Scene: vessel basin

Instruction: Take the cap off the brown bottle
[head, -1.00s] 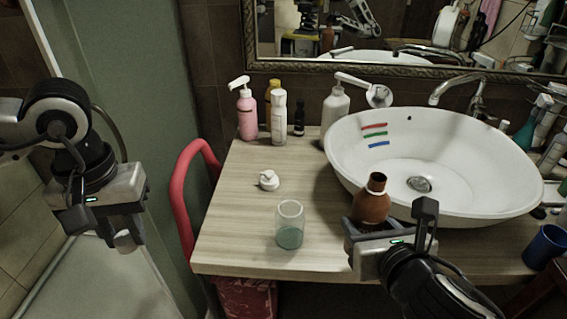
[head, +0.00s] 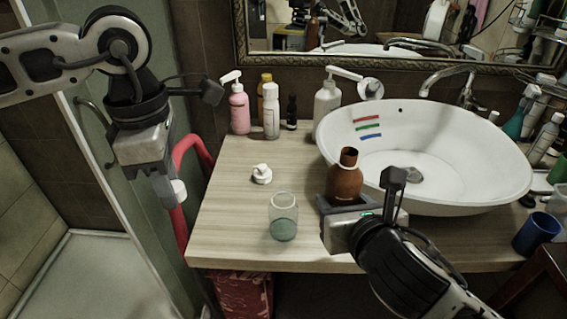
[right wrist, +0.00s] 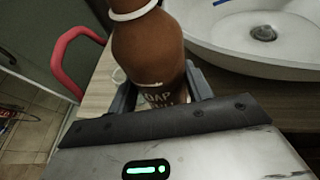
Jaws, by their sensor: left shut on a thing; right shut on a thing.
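The brown bottle (head: 344,182) stands upright near the counter's front edge, left of the basin. Its neck is open on top, with a white ring around it. My right gripper (head: 343,203) is shut around the bottle's lower body; the bottle also fills the middle of the right wrist view (right wrist: 148,50), between the fingers (right wrist: 160,92). My left gripper (head: 172,190) is off the counter's left side, well away from the bottle. It is shut on a small white cap (head: 179,193), partly hidden by the fingers.
A clear cup (head: 283,216) with greenish liquid stands left of the bottle. A white pump top (head: 262,174) lies behind it on the counter (head: 232,215). The white basin (head: 440,190) is close on the right. Several bottles stand along the back. A red rail (head: 190,150) borders the left.

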